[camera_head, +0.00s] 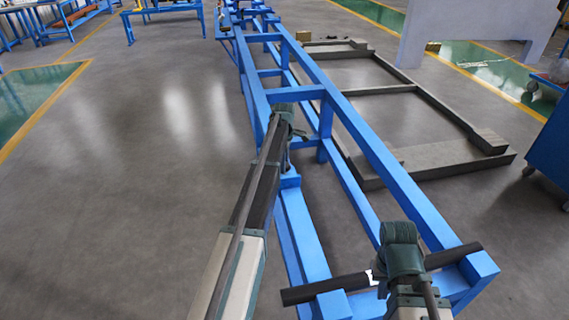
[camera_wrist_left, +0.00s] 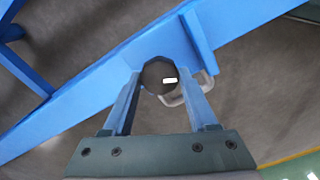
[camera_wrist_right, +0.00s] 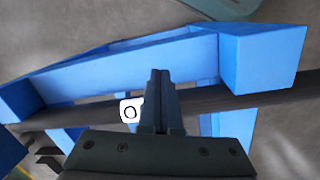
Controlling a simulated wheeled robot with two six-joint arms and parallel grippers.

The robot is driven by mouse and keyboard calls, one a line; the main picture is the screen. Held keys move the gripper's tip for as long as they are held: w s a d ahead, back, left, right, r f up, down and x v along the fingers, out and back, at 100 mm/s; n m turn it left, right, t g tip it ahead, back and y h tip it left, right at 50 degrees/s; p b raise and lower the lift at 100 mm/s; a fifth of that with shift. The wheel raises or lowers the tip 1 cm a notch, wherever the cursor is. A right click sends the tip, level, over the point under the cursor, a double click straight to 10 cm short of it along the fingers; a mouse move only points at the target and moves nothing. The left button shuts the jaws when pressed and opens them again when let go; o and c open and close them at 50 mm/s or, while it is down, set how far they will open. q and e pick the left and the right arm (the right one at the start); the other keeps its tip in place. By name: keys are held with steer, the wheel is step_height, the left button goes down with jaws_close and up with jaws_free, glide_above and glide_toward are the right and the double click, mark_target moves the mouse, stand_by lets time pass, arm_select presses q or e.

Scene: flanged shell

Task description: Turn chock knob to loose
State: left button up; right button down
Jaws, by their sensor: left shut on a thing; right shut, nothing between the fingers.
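The chock knob (camera_wrist_left: 157,76) is a dark, many-sided knob with a small white mark to the right of its middle. It sits on the blue frame (camera_wrist_left: 85,92) in the left wrist view. My left gripper (camera_wrist_left: 163,84) is shut on it, one finger on each side. In the head view my left gripper (camera_head: 283,118) is at the inner side of the blue frame, and the knob is hidden there. My right gripper (camera_wrist_right: 160,74) is shut and empty, over a dark bar (camera_wrist_right: 255,99) across the frame's near end.
A white tag with a black ring (camera_wrist_right: 130,110) is beside my right fingers. A light bent handle (camera_wrist_left: 178,99) is close behind the left fingers. The long blue frame (camera_head: 380,170) runs away from me.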

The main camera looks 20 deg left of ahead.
arm_select(q)
steer(key=o, duration=1.4)
steer(key=shift+c, duration=0.2)
steer(key=shift+r, duration=0.1)
step_height(320, 180, up, 14)
steer(key=p, duration=1.4)
arm_select(e)
step_height(320, 180, up, 14)
arm_select(q)
steer(key=shift+f, duration=0.2)
arm_select(e)
steer(key=shift+f, duration=0.15)
